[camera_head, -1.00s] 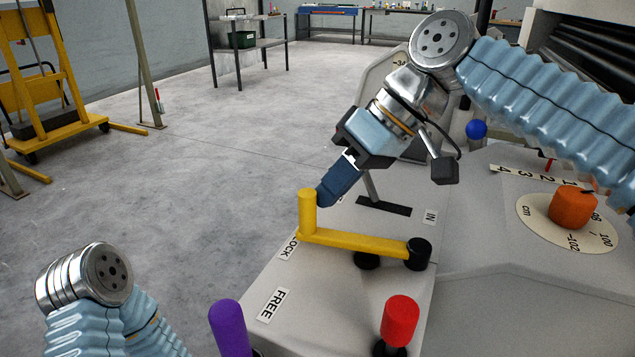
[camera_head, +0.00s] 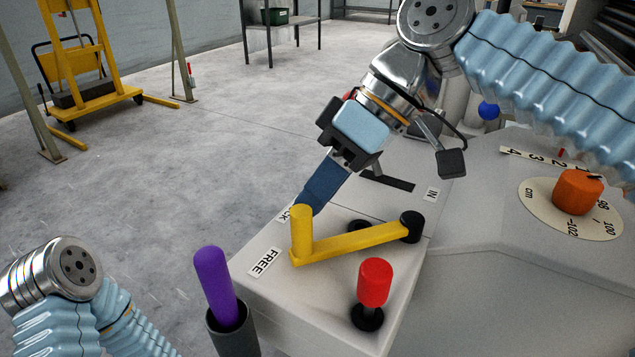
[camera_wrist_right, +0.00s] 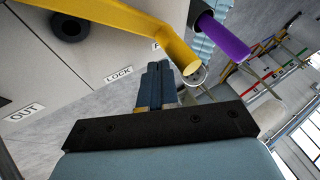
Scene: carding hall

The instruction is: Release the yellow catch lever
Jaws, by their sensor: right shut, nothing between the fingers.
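The yellow catch lever (camera_head: 350,243) is an arm on a black pivot (camera_head: 411,226) with an upright post at its outer end. It lies across the grey machine top between the LOCK label, partly hidden, and the FREE label (camera_head: 264,262). My right gripper (camera_head: 309,205) is shut and empty, its fingertips right beside the far side of the post; the head view does not show clearly whether they touch. In the right wrist view the shut fingers (camera_wrist_right: 155,75) are beside the lever's post (camera_wrist_right: 180,50). My left arm shows at lower left; its gripper is out of view.
A red knob (camera_head: 375,282) stands on the panel near the lever. A purple handle (camera_head: 214,285) in a dark tube stands at the panel's front left corner. An orange dial knob (camera_head: 577,192) and a blue ball (camera_head: 488,111) are at right. Open floor lies left.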

